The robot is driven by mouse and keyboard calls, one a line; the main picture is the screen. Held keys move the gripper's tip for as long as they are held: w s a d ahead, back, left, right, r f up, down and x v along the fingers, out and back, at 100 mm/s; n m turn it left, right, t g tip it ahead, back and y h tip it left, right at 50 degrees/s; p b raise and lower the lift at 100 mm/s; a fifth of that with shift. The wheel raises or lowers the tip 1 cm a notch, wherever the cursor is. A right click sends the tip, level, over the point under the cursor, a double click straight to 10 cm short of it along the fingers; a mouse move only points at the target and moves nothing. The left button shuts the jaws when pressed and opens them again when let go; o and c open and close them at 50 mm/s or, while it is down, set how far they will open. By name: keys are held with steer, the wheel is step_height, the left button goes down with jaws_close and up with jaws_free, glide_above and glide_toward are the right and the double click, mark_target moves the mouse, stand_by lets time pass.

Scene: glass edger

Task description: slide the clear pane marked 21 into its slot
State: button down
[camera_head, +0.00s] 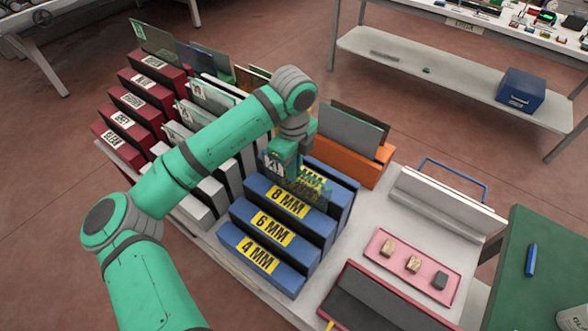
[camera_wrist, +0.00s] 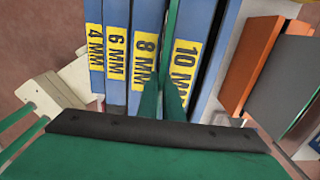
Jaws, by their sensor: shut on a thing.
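My gripper (camera_head: 284,170) is over the blue rack (camera_head: 268,225) and is shut on a clear, green-tinted pane (camera_head: 318,193). A white label on or beside the pane is too small to read surely. In the wrist view the pane (camera_wrist: 172,35) is a thin green edge running from between my gripper's fingers (camera_wrist: 164,102). It lines up with the gap between the blue blocks marked 8 MM (camera_wrist: 146,45) and 10 MM (camera_wrist: 187,60). The pane stands upright there; I cannot tell how deep its lower edge sits.
Dark red racks (camera_head: 128,128) and white racks (camera_head: 212,192) with several panes stand left of the blue one. An orange rack (camera_head: 358,165) with dark panes stands close behind it. A pink tray (camera_head: 400,278) with small blocks lies right. My arm crosses above the white racks.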

steer(key=shift+f, duration=0.35)
stand_by(0.4)
steer(key=c, duration=1.8)
jaws_free()
steer(key=shift+c, duration=0.2)
step_height(320, 180, up, 11)
steer(key=shift+s+f, duration=0.1)
steer(key=shift+a, duration=0.1)
